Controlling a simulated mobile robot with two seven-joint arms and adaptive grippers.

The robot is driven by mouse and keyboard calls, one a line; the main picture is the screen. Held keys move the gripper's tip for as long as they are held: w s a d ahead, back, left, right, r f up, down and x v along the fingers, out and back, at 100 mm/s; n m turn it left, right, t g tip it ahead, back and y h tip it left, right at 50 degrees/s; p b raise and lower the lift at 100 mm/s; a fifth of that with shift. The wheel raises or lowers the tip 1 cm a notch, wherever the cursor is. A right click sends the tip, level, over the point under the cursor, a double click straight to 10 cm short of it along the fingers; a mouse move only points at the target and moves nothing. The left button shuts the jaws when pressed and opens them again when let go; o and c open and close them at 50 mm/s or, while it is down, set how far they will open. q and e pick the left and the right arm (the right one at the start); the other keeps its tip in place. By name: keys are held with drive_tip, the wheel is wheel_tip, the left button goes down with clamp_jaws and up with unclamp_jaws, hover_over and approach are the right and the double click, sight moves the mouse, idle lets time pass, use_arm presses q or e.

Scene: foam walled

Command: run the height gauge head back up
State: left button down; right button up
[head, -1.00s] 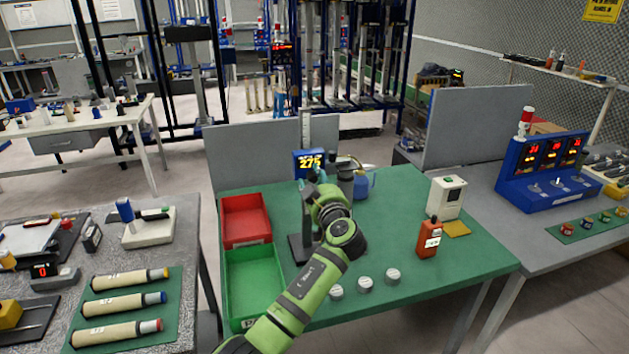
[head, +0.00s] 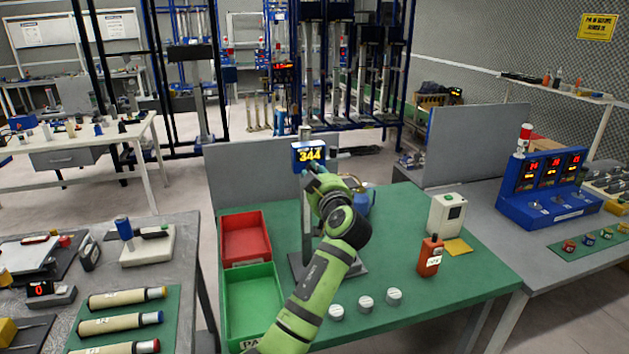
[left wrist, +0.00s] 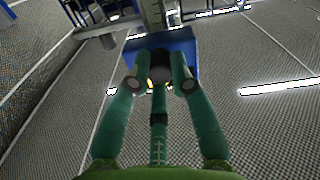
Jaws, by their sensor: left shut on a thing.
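The height gauge head (head: 309,153) is a blue box with a yellow lit display that appears to read 344. It sits high on the gauge's upright column (head: 307,235), which stands on a dark base (head: 352,269) on the green table. In the left wrist view the blue head (left wrist: 184,45) is right in front of the fingers, with the column (left wrist: 152,15) beyond it. My left gripper (left wrist: 160,78) is shut on a dark round part (left wrist: 160,64) at the front of the head. In the head view my arm hides part of the column. My right gripper is not in view.
A red bin (head: 245,237) and a green bin (head: 253,302) stand left of the gauge. Several round weights (head: 365,303), an orange handheld device (head: 430,256) and a white box (head: 447,213) are to the right. A grey panel (head: 255,172) stands behind.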

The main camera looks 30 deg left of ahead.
use_arm(q)
drive_tip(key=c, duration=1.1)
unclamp_jaws()
drive_tip(key=shift+r, duration=0.15)
drive_tip(key=v, duration=1.2)
